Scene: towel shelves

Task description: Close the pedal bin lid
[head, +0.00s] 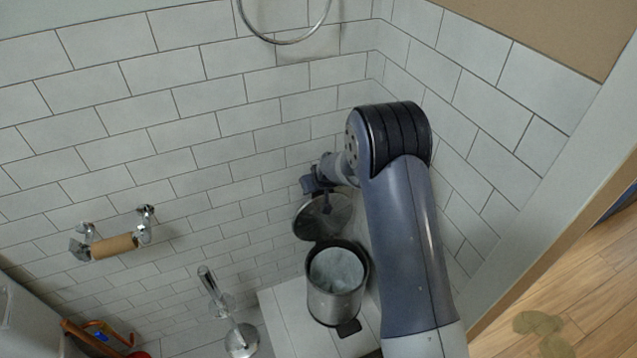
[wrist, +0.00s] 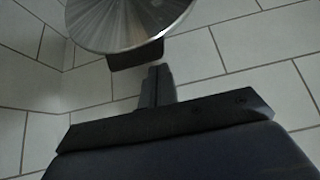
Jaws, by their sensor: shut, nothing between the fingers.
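The pedal bin (head: 335,303) is a small steel cylinder with a pale liner, standing on the floor by the tiled corner. Its round shiny lid (head: 326,218) is open, raised at the back of the bin near the wall. My gripper's fingers (wrist: 158,74) are shut and empty just below that tab. I cannot tell whether they touch it. The dark pedal (head: 349,328) is at the bin's front.
A toilet brush stand (head: 241,340) is left of the bin. A paper holder with a cardboard roll (head: 114,246) is on the left wall. A towel ring (head: 285,40) hangs above. A door frame (head: 560,205) and wooden floor (head: 590,270) are at the right.

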